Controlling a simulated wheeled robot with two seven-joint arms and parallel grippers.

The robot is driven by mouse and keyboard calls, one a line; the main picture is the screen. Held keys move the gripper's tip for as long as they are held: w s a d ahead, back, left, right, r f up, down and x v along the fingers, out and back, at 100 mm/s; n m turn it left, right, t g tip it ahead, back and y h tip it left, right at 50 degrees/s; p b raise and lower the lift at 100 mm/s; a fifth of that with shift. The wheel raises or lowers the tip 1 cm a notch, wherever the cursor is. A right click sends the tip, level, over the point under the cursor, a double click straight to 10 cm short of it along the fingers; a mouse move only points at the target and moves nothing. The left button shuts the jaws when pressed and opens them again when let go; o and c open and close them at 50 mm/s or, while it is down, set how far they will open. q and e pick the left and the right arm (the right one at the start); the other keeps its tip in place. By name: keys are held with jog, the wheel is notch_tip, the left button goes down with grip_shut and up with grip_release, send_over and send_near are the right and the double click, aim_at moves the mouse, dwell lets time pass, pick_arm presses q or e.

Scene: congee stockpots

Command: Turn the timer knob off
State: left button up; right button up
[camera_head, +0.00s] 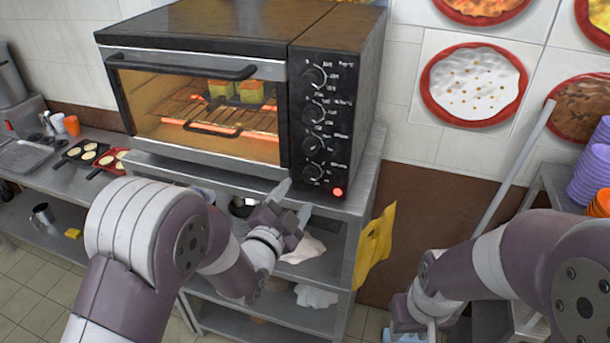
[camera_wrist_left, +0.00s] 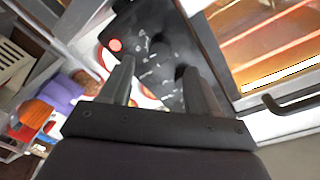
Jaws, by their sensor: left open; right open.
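The oven's black control panel (camera_head: 343,125) has a column of several round knobs; their labels are too small to read, so I cannot tell which is the timer. The lowest knob (camera_head: 313,171) is just above my left gripper (camera_head: 295,198), which is open and empty in front of the panel's lower edge. A red light (camera_head: 338,192) glows at the panel's bottom right. In the left wrist view, my open fingers (camera_wrist_left: 157,78) point at the panel, with the red light (camera_wrist_left: 115,45) beyond one finger. My right gripper (camera_head: 402,318) is low at the right, fingers hard to make out.
The oven (camera_head: 200,45) is lit, its glass door shut, with food on a rack inside. It stands on a steel shelf unit (camera_head: 350,205). A yellow cloth (camera_head: 375,245) hangs at its right side. Trays (camera_head: 85,152) lie on the left counter.

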aim_at(310, 179)
pick_arm(q)
jog(key=p+x, duration=0.1)
jog(key=x, duration=0.4)
jog(key=shift+w+r, duration=0.1)
jog(key=shift+w+d+p, duration=0.2)
jog(key=shift+w+p, duration=0.05)
jog(key=shift+p, duration=0.05)
pick_arm(e)
notch_tip(310, 179, up, 2)
jog(key=shift+r, duration=0.2)
